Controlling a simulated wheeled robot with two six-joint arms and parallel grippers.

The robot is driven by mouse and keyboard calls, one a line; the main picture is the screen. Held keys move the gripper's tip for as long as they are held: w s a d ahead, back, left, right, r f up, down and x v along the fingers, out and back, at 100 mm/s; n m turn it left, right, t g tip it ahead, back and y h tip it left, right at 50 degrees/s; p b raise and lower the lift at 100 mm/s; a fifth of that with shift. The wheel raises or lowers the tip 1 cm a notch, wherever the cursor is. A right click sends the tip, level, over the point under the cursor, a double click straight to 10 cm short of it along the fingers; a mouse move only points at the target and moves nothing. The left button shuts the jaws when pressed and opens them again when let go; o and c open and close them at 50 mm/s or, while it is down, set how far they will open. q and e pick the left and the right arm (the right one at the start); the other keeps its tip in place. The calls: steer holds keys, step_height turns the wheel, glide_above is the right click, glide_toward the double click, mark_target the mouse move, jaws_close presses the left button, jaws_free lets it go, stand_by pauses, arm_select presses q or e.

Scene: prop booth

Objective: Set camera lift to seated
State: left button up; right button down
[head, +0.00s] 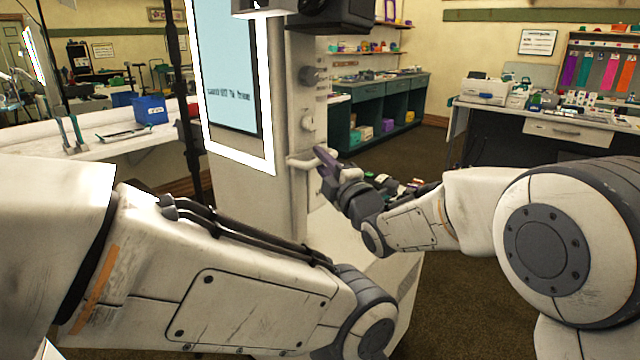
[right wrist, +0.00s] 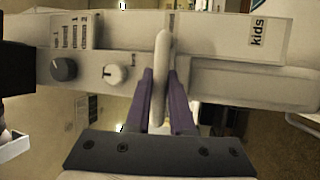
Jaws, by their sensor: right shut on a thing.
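A tall pale photo booth (head: 285,200) stands in front of me, with a lit screen (head: 228,65) on its front. A pale lever (head: 303,162) sticks out from its side; in the right wrist view the lever (right wrist: 160,75) stands between my purple fingers. My right gripper (head: 321,160) is shut on this lever. In the right wrist view, a "kids" label (right wrist: 258,33) is on the panel right of the lever. Other small labels (right wrist: 70,32) are left of it, too small to read. My left arm crosses the front; its gripper is out of view.
A dark knob (right wrist: 63,69) and a white knob (right wrist: 115,74) sit left of the lever in the right wrist view. A dark camera-like box (head: 335,14) is atop the booth. Behind are a green cabinet (head: 385,105) and a prop desk (head: 570,125).

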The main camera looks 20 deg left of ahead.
steer(key=shift+r, duration=0.1)
steer(key=c, duration=0.8)
jaws_free()
steer(key=shift+s, duration=0.1)
steer(key=b+v, duration=0.1)
steer(key=v, duration=0.9)
steer(key=shift+s+d, duration=0.1)
steer(key=shift+d, duration=0.1)
